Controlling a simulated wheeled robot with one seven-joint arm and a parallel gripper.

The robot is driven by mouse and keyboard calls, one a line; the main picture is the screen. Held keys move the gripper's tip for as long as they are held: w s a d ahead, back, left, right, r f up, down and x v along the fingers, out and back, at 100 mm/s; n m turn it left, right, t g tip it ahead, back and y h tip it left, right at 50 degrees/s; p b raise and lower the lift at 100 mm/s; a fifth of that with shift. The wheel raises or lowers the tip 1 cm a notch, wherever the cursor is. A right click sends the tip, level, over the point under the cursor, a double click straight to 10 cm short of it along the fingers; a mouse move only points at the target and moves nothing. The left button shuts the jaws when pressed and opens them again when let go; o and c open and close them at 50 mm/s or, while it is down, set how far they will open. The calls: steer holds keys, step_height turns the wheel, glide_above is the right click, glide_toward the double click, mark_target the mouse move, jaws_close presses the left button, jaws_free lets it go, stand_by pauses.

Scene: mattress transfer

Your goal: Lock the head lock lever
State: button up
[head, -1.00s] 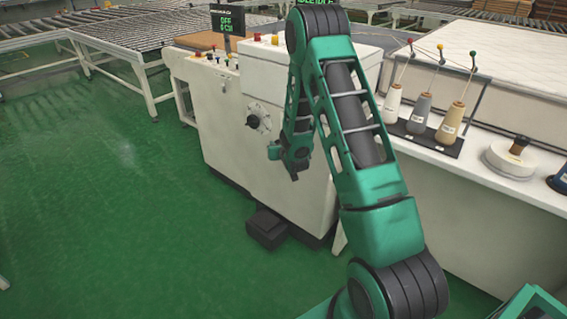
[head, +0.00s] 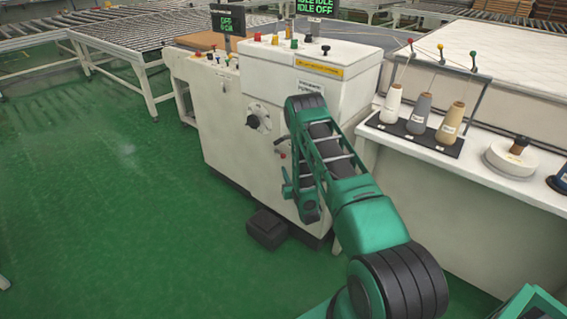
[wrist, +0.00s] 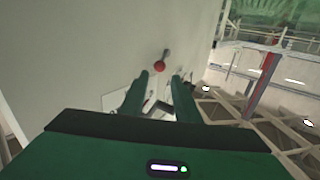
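The lever with a red ball knob (wrist: 159,66) and a short dark stem sticks out from the pale machine side in the wrist view. In the head view a small red knob (head: 282,155), likely the same one, shows on the machine front just above my gripper (head: 287,180). In the wrist view my gripper (wrist: 160,76) has its two green fingers apart. The knob appears just beyond the fingertips, between their lines; I see no contact. The gap holds nothing gripped. My forearm hides part of the machine front in the head view.
The white machine (head: 225,130) carries a round dial (head: 258,118), buttons on top and a display (head: 229,22). A black pedal box (head: 267,229) sits on the floor below. A table with thread cones (head: 418,112) stands right. Green floor at left is clear.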

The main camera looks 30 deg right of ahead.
steer(key=x, duration=0.8)
steer(key=shift+w+d, duration=0.1)
steer(key=shift+w, duration=0.05)
steer(key=shift+c, duration=0.2)
jaws_close()
steer(key=shift+d, duration=0.1)
